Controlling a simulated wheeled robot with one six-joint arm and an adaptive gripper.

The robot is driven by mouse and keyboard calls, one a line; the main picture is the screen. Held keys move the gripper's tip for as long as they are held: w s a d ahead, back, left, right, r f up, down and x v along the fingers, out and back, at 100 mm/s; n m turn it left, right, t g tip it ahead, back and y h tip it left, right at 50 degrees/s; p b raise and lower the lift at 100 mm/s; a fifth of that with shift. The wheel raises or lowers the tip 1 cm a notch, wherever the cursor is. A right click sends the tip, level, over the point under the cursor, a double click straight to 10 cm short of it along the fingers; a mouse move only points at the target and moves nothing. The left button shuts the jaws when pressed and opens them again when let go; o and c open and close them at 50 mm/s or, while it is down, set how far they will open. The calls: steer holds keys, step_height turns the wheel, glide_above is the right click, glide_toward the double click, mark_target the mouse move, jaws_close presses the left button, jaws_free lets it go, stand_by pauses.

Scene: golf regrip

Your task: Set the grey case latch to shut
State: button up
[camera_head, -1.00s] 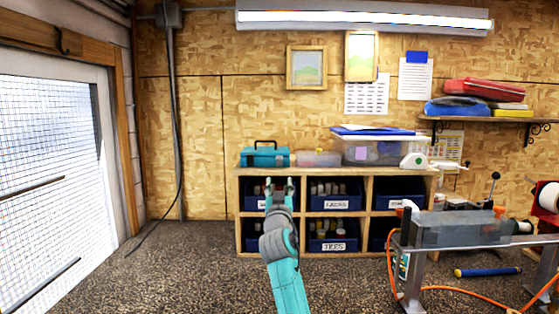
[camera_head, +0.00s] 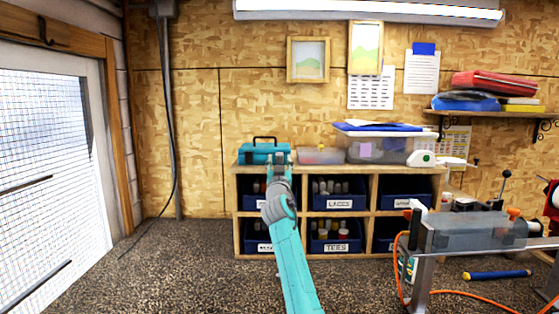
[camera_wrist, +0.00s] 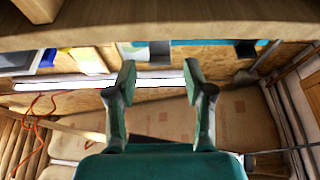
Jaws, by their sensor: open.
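A teal case (camera_head: 258,148) with a dark handle on top sits on the left end of the wooden shelf unit. My gripper (camera_head: 279,161) is in front of the case's right part and hides some of its front. Its fingers are apart with nothing between them, as the wrist view also shows (camera_wrist: 160,80). In the wrist view, which looks upside down, a teal strip (camera_wrist: 202,43) that looks like the case runs along the shelf edge. Two dark grey pieces show on it, one at the middle (camera_wrist: 160,50), one farther right (camera_wrist: 245,48). I cannot tell the grey latch's position.
The shelf unit (camera_head: 302,168) holds several labelled blue bins. A small clear box (camera_head: 320,156) and a large clear tub (camera_head: 380,148) stand right of the case. A metal-legged bench (camera_head: 475,236) with an orange cord is at the right. The floor at left is clear.

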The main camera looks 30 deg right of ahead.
mark_target(280, 155)
steer(key=shift+x, duration=0.95)
jaws_close()
steer(key=shift+r, duration=0.1)
steer(key=shift+d+r+g, duration=0.1)
steer(key=shift+g, duration=0.3)
steer(key=shift+w+d+r+g+y, duration=0.2)
steer(key=shift+r+g+y, duration=0.3)
steer(key=shift+g+y, duration=0.3)
steer(key=shift+w+d+r+g+y, duration=0.15)
steer(key=shift+w+g+y, duration=0.15)
steer(key=shift+g+y, duration=0.35)
